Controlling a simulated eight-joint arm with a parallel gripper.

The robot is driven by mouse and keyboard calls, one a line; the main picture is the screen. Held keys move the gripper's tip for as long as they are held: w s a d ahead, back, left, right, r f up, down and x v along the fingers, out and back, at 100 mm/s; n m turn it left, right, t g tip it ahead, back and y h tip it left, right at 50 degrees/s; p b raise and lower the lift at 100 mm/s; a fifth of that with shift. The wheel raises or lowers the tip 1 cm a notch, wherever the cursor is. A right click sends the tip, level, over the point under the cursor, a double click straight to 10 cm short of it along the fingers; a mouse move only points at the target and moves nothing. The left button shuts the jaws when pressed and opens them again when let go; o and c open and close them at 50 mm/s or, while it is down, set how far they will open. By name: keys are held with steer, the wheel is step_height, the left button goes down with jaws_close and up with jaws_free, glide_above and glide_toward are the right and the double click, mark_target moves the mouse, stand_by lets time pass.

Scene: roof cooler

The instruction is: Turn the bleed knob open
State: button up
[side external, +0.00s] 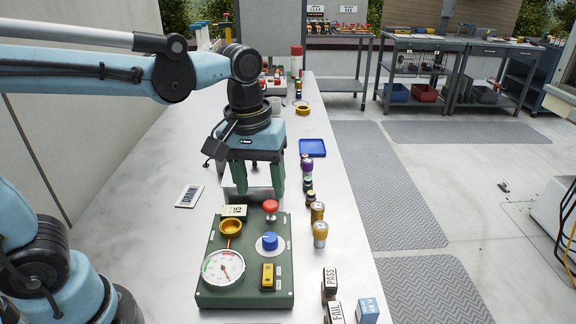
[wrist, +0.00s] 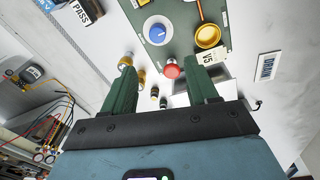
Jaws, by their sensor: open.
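A dark green panel (side external: 215,283) lies on the bench. A blue knob (side external: 270,241) with a white pointer line sits on a white disc at its right; I take it as the bleed knob. It also shows in the wrist view (wrist: 158,32). My gripper (side external: 259,191) is open and empty, fingers down, above the panel's far edge. In the wrist view the red button (wrist: 171,71) shows between its fingers; the blue knob is beyond them.
Several small bottles and brass fittings (side external: 320,232) line the bench right of the panel. PASS and FAIL blocks (side external: 330,280) stand at the front right. A blue tray (side external: 313,148) lies farther back. The bench left of the panel is mostly clear, with a flat label card (side external: 189,196).

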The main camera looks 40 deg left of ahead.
mark_target(269, 236)
steer(key=shift+n+g, duration=0.3)
steer(key=f, duration=0.8)
steer(key=d+f, duration=0.1)
steer(key=f, duration=0.3)
steer(key=shift+w, duration=0.25)
steer(key=c, duration=1)
steer(key=shift+c, duration=0.2)
